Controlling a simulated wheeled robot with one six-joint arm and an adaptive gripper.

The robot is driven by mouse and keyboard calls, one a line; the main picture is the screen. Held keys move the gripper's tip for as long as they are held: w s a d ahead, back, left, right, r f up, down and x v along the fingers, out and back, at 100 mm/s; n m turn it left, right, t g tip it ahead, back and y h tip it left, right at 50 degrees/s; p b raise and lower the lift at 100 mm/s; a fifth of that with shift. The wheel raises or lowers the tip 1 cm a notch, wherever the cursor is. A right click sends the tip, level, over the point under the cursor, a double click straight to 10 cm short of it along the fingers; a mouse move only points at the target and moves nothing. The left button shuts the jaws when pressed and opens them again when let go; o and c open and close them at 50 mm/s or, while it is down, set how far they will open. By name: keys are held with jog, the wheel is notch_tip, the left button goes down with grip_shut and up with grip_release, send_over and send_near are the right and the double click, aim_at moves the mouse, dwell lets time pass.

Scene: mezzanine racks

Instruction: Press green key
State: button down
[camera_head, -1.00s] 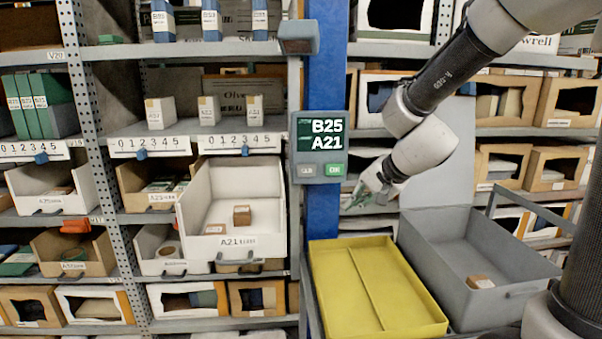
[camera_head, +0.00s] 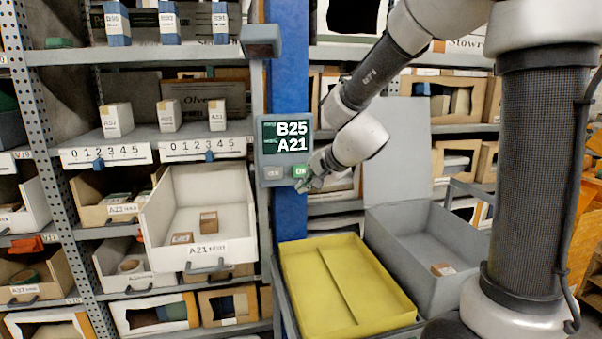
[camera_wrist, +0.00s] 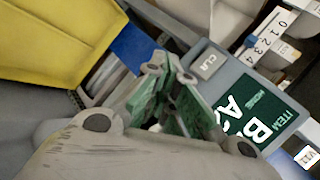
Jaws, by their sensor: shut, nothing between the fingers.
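The terminal (camera_head: 287,150) is a grey box on the blue post, with a dark screen reading B25 and A21. Below the screen are a grey key (camera_head: 272,173) on the left and a green key (camera_head: 299,171) on the right. My gripper (camera_head: 304,186) is shut and empty, its fingertips at the lower right of the green key. In the wrist view my gripper (camera_wrist: 180,98) covers the area where the green key is, and the grey key (camera_wrist: 208,63) shows beside it. I cannot tell whether the fingertips touch the green key.
A yellow tray (camera_head: 398,309) and a grey bin (camera_head: 440,236) holding a small brown box (camera_head: 443,269) stand below my arm. An open white drawer labelled A21 (camera_head: 165,245), with two small brown boxes, juts out at the left. A scanner-like box (camera_head: 261,40) hangs above the terminal.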

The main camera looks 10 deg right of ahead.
jog(key=w, duration=0.6)
jog(key=shift+w, duration=0.2)
dwell(1.3)
jog(key=shift+w, duration=0.25)
jog(key=shift+w, duration=0.5)
dwell(0.6)
jog(key=shift+s, duration=0.9)
jog(key=shift+s, duration=0.1)
jog(key=s, duration=0.4)
jog(key=shift+s, duration=0.4)
